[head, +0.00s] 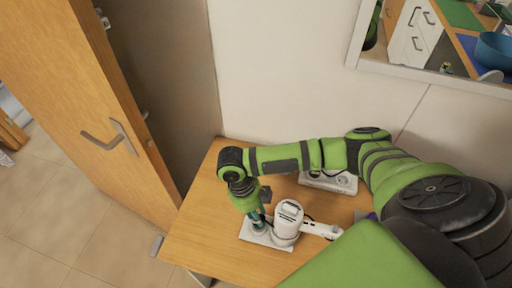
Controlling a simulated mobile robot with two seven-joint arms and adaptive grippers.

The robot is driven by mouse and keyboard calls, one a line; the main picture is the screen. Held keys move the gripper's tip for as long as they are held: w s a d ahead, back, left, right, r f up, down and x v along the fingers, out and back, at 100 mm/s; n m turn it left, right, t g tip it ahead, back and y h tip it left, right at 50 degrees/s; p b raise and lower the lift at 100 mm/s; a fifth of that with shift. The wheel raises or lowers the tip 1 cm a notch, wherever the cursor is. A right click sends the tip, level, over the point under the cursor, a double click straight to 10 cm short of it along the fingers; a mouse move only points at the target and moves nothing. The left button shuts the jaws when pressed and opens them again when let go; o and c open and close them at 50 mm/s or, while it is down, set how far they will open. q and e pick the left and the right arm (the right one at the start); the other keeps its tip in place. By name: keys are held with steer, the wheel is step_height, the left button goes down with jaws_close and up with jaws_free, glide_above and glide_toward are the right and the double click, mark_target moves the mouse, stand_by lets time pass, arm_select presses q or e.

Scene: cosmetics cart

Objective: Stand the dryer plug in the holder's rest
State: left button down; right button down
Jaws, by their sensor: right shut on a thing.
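A white hair dryer (288,218) stands on the table with its handle-like part (320,230) pointing right. The holder's flat white base (250,237) lies beneath and to the left of it. My right gripper (259,220) points down over the left part of the holder, close beside the dryer. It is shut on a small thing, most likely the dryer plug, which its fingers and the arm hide. I cannot tell whether the plug touches the holder's rest. My left gripper is not in view.
A white power strip (330,181) lies at the back of the wooden table (205,235), below my right arm. A tall cabinet door with a metal handle (110,137) stands open at the left. A wall mirror (430,75) hangs above. The table's left part is clear.

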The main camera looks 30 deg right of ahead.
steer(key=shift+f+b, duration=0.4)
steer(key=shift+f, duration=0.4)
steer(key=c, duration=0.9)
jaws_free()
steer(key=shift+o, duration=0.2)
steer(key=v, duration=1.2)
